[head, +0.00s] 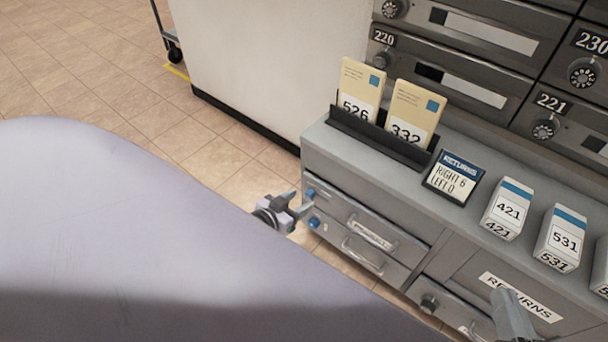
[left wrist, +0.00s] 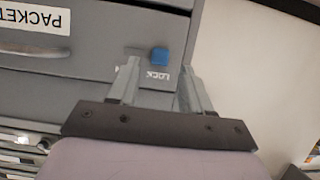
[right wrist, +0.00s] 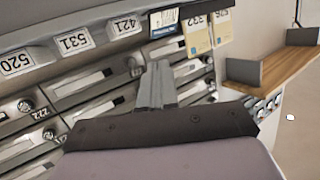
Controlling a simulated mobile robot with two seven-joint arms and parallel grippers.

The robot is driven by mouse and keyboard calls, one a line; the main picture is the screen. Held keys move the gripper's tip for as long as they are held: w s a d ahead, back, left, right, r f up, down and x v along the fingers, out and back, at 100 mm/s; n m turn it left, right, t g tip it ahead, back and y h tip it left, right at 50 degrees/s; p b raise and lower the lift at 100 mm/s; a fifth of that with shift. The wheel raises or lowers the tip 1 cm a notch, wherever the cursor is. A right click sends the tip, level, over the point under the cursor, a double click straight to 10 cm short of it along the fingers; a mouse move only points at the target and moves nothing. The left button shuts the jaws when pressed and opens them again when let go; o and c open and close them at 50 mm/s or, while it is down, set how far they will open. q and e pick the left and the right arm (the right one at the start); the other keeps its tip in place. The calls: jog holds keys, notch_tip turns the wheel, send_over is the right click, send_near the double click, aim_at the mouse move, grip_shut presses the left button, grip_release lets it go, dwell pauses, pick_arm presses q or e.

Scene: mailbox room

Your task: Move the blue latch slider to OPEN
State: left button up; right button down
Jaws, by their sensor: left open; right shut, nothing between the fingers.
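The blue latch slider (left wrist: 160,57) shows in the left wrist view, on a grey drawer front above the upside-down word LOCK. It sits at the LOCK end of a short slot; another letter by the slot is mostly hidden by a finger. My left gripper (left wrist: 158,88) is open, its fingertips just short of the slider on either side; contact is unclear. In the head view my left gripper (head: 293,204) is at the cabinet's left end, by two blue parts (head: 310,192). My right gripper (head: 512,312) is shut and empty before the RETURNS front; it also shows in the right wrist view (right wrist: 157,68).
A drawer labelled PACKET (left wrist: 33,17) has a bar handle. On the cabinet top (head: 462,212) stand an envelope holder (head: 385,143), a RETURNS note (head: 454,178) and several numbered boxes (head: 508,208). Mailboxes (head: 470,55) rise behind. Floor (head: 100,75) is open at left.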

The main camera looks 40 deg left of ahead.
aim_at(307, 196)
pick_arm(q)
jog(key=shift+b+x, duration=0.4)
jog(key=shift+x, duration=0.7)
jog(key=shift+w+f, duration=0.15)
jog(key=shift+w, duration=0.25)
pick_arm(e)
jog(key=shift+s+d+n+t, duration=0.15)
jog(key=shift+d+n+t, duration=0.15)
jog(key=shift+d, duration=0.05)
pick_arm(q)
jog(key=shift+d, duration=0.1)
jog(key=shift+c, duration=0.3)
grip_shut()
